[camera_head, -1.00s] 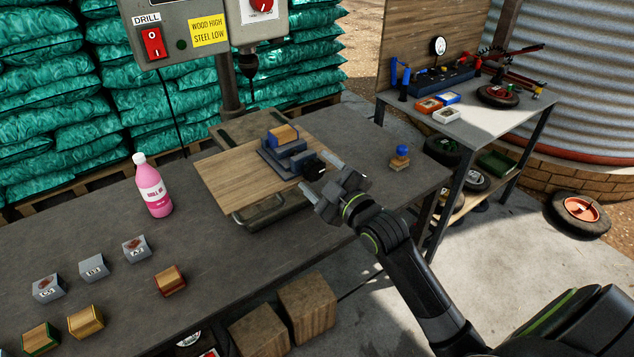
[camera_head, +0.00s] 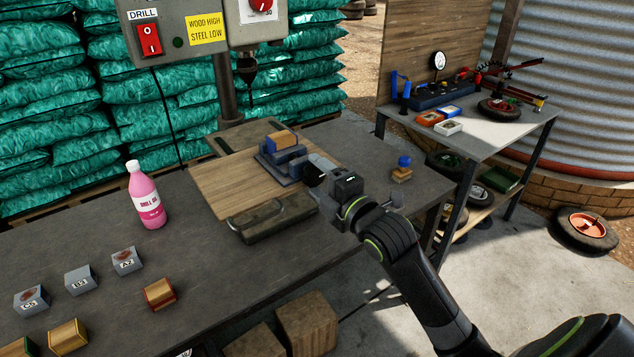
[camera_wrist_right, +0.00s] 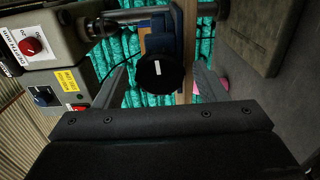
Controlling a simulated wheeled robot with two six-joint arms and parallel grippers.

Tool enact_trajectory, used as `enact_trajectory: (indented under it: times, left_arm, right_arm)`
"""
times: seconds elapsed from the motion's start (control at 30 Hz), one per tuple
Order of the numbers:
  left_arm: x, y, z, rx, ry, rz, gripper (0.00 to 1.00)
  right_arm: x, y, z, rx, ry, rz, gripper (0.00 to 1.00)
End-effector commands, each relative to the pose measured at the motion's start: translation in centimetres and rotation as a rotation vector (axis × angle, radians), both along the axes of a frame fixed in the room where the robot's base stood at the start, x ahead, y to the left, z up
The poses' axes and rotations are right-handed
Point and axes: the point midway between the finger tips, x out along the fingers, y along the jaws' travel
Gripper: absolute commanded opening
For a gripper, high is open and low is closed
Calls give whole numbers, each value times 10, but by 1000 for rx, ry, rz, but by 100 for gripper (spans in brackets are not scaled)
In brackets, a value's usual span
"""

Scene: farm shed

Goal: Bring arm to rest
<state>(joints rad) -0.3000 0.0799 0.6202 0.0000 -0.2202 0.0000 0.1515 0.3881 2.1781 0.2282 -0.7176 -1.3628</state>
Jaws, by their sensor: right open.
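My right arm reaches in from the lower right of the head view. Its gripper (camera_head: 330,178) is over the workbench's (camera_head: 100,225) right part, just right of the blue vise (camera_head: 280,152). In the right wrist view its two fingers stand apart, with the vise's black knob (camera_wrist_right: 161,72) showing between them; I cannot tell whether they touch it. The vise, on a wooden board (camera_head: 222,182), holds a wood block (camera_head: 282,139). My left gripper is not in view.
A drill press (camera_head: 185,28) stands behind the vise. A pink bottle (camera_head: 147,195), several marked blocks and a blue-topped stamp-like piece (camera_head: 403,163) stand on the bench. A second table (camera_head: 485,122) with tools is at the right. Bare bench lies around the bottle.

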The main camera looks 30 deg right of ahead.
Motion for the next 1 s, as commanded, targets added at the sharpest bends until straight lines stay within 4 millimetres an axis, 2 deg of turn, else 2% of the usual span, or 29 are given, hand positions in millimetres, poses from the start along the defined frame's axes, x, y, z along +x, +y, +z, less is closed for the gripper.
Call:
enact_trajectory:
  times: [0.13,0.5,0.57,0.77,0.8,0.93,1.0]
  left_arm:
    - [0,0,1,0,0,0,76]
    - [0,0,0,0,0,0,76]
    - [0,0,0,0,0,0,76]
    - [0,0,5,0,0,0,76]
    - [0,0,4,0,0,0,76]
    - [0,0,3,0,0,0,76]
    - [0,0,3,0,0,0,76]
  right_arm:
    - [0,0,1,1,0,0,65]
    - [0,0,0,4,1,0,17]
    - [0,0,0,4,1,0,16]
    - [0,0,2,27,4,0,16]
    - [0,0,1,37,5,0,48]
    - [0,0,0,34,5,0,65]
    - [0,0,0,34,5,0,65]
